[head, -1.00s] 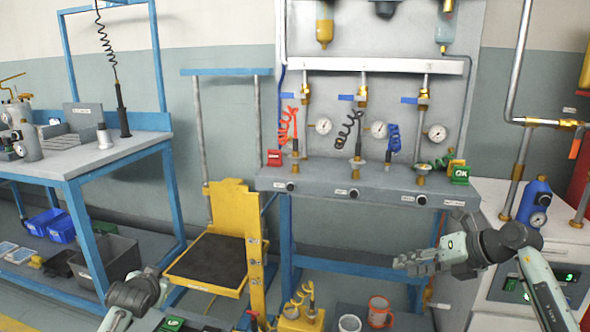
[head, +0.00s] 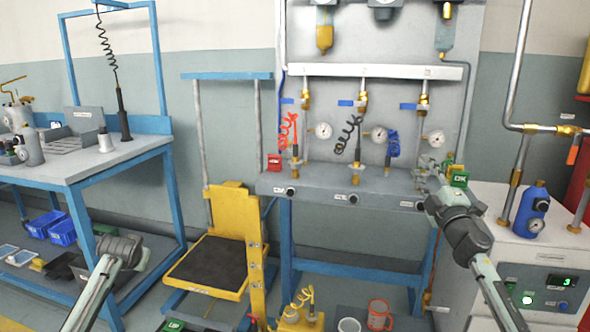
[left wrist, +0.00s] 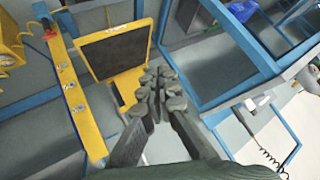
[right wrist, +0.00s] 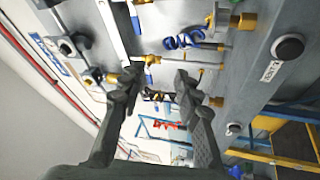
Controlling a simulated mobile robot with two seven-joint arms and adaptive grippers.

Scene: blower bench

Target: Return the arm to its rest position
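My right gripper (head: 432,181) is raised at the right end of the grey test bench (head: 330,189), close to the green OK block (head: 459,179). In the right wrist view its fingers (right wrist: 155,85) stand apart with nothing held between them; bench fittings show beyond the gap. My left arm's wrist (head: 122,250) is at the lower left of the head view, in front of the blue workbench; its fingers are hidden there. In the left wrist view the left fingers (left wrist: 160,82) are together, with nothing visible between them.
A yellow lift cart (head: 225,262) with a dark platform stands between the benches. A blue-framed workbench (head: 125,150) is at left. Blue (head: 390,143), black and red coiled hoses hang above the test bench. A blue bottle (head: 533,205) stands on the cabinet at right.

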